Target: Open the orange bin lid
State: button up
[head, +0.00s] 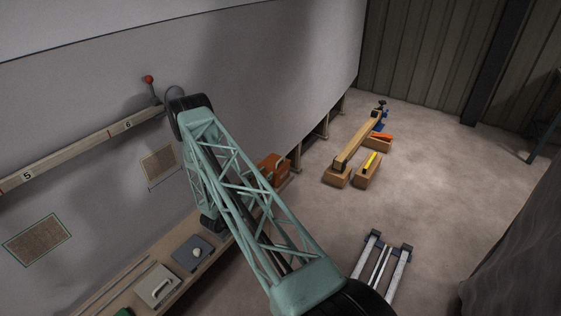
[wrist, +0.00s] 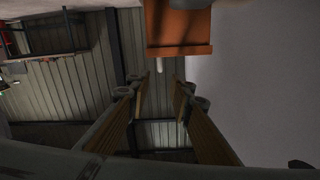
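The orange bin (head: 273,170) stands at the far end of the bench against the hull, partly hidden behind my arm in the head view. In the wrist view the orange bin (wrist: 180,28) is at the top middle, with a lighter orange edge along its lower side. A small pale peg-like piece (wrist: 159,68) sticks out from that edge. My gripper (wrist: 162,82) is open, its two fingers apart with nothing between them. The pale piece lies just beyond the gap between the fingertips, and no contact shows. The gripper is hidden in the head view.
The bench holds a grey-blue plate (head: 192,254) and a pale box with a handle (head: 157,286). A numbered rail (head: 70,157) with a red-knobbed lever (head: 149,80) runs along the hull. Wooden blocks (head: 366,168) stand on the floor.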

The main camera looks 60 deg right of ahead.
aim_at(278, 162)
jog(key=shift+d, duration=0.1)
jog(key=shift+w+d+b, duration=0.1)
jog(key=shift+d+b, duration=0.25)
jog(key=shift+d, duration=6.45)
jog(key=shift+c, duration=0.7)
grip_shut()
